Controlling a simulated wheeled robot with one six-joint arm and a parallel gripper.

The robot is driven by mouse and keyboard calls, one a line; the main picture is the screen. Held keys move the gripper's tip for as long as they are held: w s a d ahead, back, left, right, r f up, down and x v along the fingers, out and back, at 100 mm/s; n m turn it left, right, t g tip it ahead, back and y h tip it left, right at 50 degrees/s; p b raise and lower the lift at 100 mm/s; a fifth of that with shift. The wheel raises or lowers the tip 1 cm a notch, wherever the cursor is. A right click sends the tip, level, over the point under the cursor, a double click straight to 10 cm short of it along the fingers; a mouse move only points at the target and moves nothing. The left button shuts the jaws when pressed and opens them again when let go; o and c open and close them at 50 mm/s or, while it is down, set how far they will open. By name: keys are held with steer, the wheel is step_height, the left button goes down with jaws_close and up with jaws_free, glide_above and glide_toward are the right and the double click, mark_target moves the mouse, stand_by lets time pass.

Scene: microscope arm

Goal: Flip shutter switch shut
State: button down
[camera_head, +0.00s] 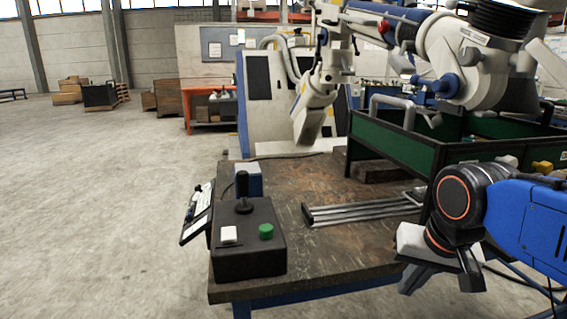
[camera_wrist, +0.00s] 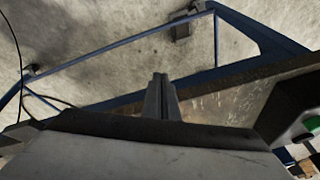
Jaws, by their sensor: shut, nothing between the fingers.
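The black control box (camera_head: 250,250) sits on the near left corner of the workbench in the head view. On its top are a small white switch (camera_head: 229,235), a green button (camera_head: 266,231) and a black joystick (camera_head: 243,190). I cannot tell which way the switch is tipped. My gripper is at the right of the head view, well apart from the box. In the wrist view my gripper's fingers (camera_wrist: 161,80) are shut together with nothing between them. The box (camera_wrist: 285,105) and part of the green button (camera_wrist: 313,124) show at the right edge there.
The workbench (camera_head: 310,250) has bare room between the box and my arm. Metal rods (camera_head: 360,211) lie on it. A green-sided tray (camera_head: 390,148) stands behind. A blue-grey block (camera_head: 248,179) sits behind the box, and a panel (camera_head: 197,213) leans at its left. A large white jointed arm (camera_head: 318,95) hangs beyond.

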steer(key=s+d+f+n+t, duration=0.1)
steer(key=s+d+f+n, duration=0.2)
steer(key=f, duration=0.4)
steer(key=shift+s+d+h, duration=0.3)
steer(key=shift+s+d, duration=0.45)
steer(key=shift+s, duration=0.4)
steer(key=w+a+r+n+g, duration=0.1)
steer(key=w+a+r+n, duration=0.5)
steer(key=r, duration=0.5)
step_height(320, 180, up, 20)
steer(key=n+g, duration=0.4)
steer(key=n, duration=1)
glide_above(229, 238)
steer(key=shift+w+a+f, duration=0.1)
steer(key=shift+f, duration=0.05)
steer(key=shift+f, duration=0.1)
step_height(229, 238, down, 14)
steer(key=shift+r, duration=0.1)
